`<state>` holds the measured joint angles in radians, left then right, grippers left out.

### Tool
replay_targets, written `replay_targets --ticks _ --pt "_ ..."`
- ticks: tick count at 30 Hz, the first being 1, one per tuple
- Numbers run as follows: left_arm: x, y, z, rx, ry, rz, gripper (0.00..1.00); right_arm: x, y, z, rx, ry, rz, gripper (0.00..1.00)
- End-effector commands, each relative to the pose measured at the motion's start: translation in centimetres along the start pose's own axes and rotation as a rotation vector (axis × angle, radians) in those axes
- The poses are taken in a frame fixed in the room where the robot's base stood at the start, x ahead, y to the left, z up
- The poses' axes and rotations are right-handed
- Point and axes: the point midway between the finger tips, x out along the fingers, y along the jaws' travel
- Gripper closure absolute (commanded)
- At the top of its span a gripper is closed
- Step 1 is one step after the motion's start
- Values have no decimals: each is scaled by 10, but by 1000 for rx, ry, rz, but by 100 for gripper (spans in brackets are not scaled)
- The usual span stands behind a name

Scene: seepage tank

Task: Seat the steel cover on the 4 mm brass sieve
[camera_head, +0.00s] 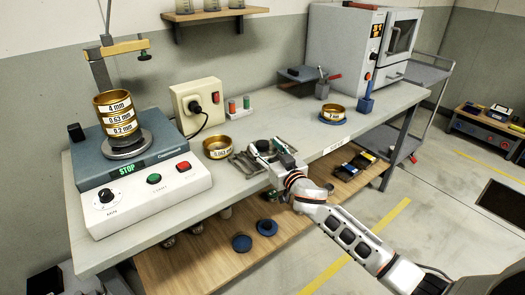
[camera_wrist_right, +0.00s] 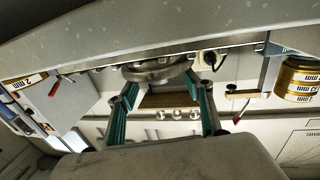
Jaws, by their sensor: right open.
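The 4 mm brass sieve (camera_head: 117,106) is the top of a brass stack, above the 0.63 mm and 0.2 mm sieves, on the shaker at the left. The stack also shows at the right edge of the right wrist view (camera_wrist_right: 298,75). A round steel piece with a raised middle, which looks like the steel cover (camera_wrist_right: 158,72), lies on the bench by my right gripper (camera_head: 265,149). In the wrist view the open fingers (camera_wrist_right: 160,84) reach toward it, one on each side; contact is unclear. In the head view the gripper partly hides it. My left gripper is not in view.
The shaker (camera_head: 190,178) shows STOP; its clamp bar (camera_head: 118,48) stands above the stack. A loose brass sieve (camera_head: 217,148) sits left of my right gripper. Another brass sieve (camera_head: 333,112) stands farther right, near the oven (camera_head: 350,50). A wall socket box (camera_head: 199,105) is behind.

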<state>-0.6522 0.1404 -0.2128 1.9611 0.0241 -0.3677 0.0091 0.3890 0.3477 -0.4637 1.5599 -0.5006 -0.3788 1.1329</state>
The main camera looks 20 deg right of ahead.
Motion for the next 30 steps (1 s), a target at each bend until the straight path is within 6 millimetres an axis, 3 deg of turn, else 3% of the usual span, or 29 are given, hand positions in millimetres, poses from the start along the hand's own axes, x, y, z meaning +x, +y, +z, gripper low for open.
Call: replay_targets --ticks 6,15,21,30 --pt "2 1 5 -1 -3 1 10 25 -1 2 0 -1 -1 49" --pt "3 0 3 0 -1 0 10 28 -1 1 2 0 -1 49" --pt "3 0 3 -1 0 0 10 28 -1 1 1 0 -1 96" --pt "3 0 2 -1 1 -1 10 28 -1 -1 1 1 -1 96"
